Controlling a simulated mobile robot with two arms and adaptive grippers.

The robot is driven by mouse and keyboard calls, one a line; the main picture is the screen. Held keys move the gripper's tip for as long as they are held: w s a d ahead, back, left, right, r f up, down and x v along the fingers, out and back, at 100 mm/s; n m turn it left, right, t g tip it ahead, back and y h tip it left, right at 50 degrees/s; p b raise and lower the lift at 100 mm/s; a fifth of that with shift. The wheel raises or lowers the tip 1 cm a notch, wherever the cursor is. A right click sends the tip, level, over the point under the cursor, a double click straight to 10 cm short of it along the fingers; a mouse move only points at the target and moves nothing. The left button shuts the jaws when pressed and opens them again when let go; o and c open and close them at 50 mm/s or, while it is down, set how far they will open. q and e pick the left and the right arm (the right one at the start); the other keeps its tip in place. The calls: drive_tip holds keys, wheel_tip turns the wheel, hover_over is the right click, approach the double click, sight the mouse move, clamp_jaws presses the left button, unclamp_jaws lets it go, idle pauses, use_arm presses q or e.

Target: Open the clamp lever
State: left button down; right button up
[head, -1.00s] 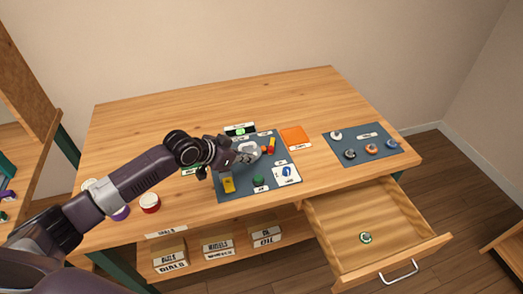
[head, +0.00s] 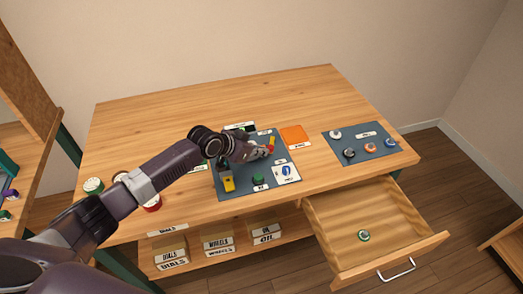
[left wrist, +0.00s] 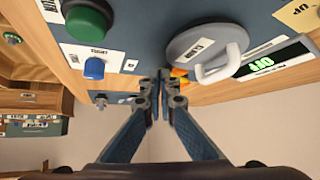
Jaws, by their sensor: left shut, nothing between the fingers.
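A small red and yellow piece (head: 271,142) stands at the back right of the blue-grey mat (head: 238,190). It looks like a lever, but I cannot read a clamp label on it. In the left wrist view, an orange and yellow piece (left wrist: 180,73) shows partly behind the fingertips. A round grey disc (left wrist: 200,50) with a pale curved handle lies beside it. My left gripper (head: 264,153) is shut and empty over the mat, close to the red and yellow piece; it also shows in the left wrist view (left wrist: 162,76). Contact cannot be told. My right gripper is out of view.
A yellow switch (head: 228,184), a green button (head: 258,180) and a white card (head: 295,178) with a blue part share the mat. An orange pad (head: 295,137) and a mat of knobs (head: 341,135) lie right. The drawer (head: 432,245) is open.

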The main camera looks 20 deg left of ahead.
use_arm(q)
drive_tip(key=shift+s+d+r+n+t+y+p, duration=0.15)
drive_tip(key=shift+d+n+y+p, duration=0.15)
drive_tip(key=shift+p, duration=0.45)
drive_tip(key=shift+w+d+n+t+y+p, duration=0.1)
drive_tip(key=shift+d+n+t+y+p, duration=0.1)
drive_tip(key=shift+d+n+p, duration=0.4)
drive_tip(key=d+n+y+p, duration=0.1)
drive_tip(key=p, duration=0.2)
drive_tip(key=shift+d+r, duration=0.1)
drive_tip(key=shift+d+p, duration=0.15)
drive_tip(key=shift+p, duration=0.25)
drive_tip(key=shift+w+d+f, duration=0.1)
drive_tip(key=shift+w+d, duration=0.15)
drive_tip(key=shift+d, duration=0.3)
drive_tip(key=shift+w+d+f, duration=0.1)
drive_tip(key=shift+w+d, duration=0.1)
drive_tip(key=shift+d, duration=0.35)
drive_tip(key=shift+w+d, duration=0.55)
drive_tip(key=shift+d, duration=0.3)
drive_tip(key=shift+w+d, duration=0.5)
drive_tip(key=shift+d, duration=0.05)
drive_tip(key=shift+a, duration=0.15)
